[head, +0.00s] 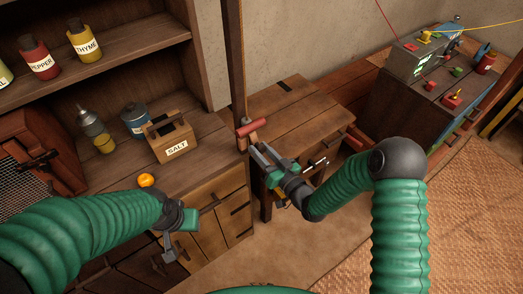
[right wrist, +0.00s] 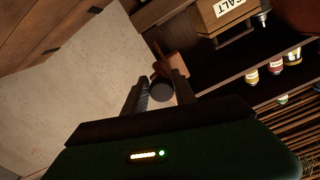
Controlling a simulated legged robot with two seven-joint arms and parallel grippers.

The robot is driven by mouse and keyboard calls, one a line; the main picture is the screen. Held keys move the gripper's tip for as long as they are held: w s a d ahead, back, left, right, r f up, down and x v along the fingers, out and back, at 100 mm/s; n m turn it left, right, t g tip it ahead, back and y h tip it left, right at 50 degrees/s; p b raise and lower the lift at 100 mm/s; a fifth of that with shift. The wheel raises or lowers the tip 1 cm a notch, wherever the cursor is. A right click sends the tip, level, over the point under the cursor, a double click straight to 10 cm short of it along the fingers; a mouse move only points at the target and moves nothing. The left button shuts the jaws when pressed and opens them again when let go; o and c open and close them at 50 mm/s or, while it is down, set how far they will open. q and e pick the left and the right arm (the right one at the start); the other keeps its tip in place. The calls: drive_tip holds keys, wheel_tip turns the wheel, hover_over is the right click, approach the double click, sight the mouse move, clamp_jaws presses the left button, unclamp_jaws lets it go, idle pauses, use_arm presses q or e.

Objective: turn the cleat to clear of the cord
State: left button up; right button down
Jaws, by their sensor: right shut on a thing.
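A reddish bar (head: 251,127), which looks like the cleat, sits at the wooden post beside the small desk. In the right wrist view, its reddish-brown part (right wrist: 176,64) lies just past my fingertips. My right gripper (head: 260,151) is at the bar. It is shut on a dark round end (right wrist: 162,90) that shows between its two fingers in the right wrist view. I cannot make out a cord at the bar. My left gripper (head: 177,247) hangs in front of the cabinet drawers, away from the bar; its jaw gap is unclear.
A salt box (head: 172,138), a blue tin (head: 134,118) and an orange fruit (head: 146,180) stand on the left counter. The small desk (head: 300,105) has a clear top. A control box (head: 418,57) with red and yellow lines stands at the upper right.

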drive_tip(key=shift+r+m, duration=0.2)
drive_tip(key=shift+m, duration=0.7)
drive_tip(key=shift+w+r+m, duration=0.15)
drive_tip(key=shift+r+m, duration=0.05)
drive_tip(key=shift+m, duration=0.1)
drive_tip(key=c, duration=1.1)
unclamp_jaws()
drive_tip(key=shift+o, duration=0.2)
drive_tip(key=shift+f, duration=0.15)
drive_tip(key=shift+s+d+f, duration=0.1)
drive_tip(key=shift+s+d, duration=0.05)
drive_tip(key=shift+s, duration=0.1)
drive_tip(key=b+v, duration=0.1)
drive_tip(key=v, duration=1.5)
drive_tip(key=shift+s, duration=0.2)
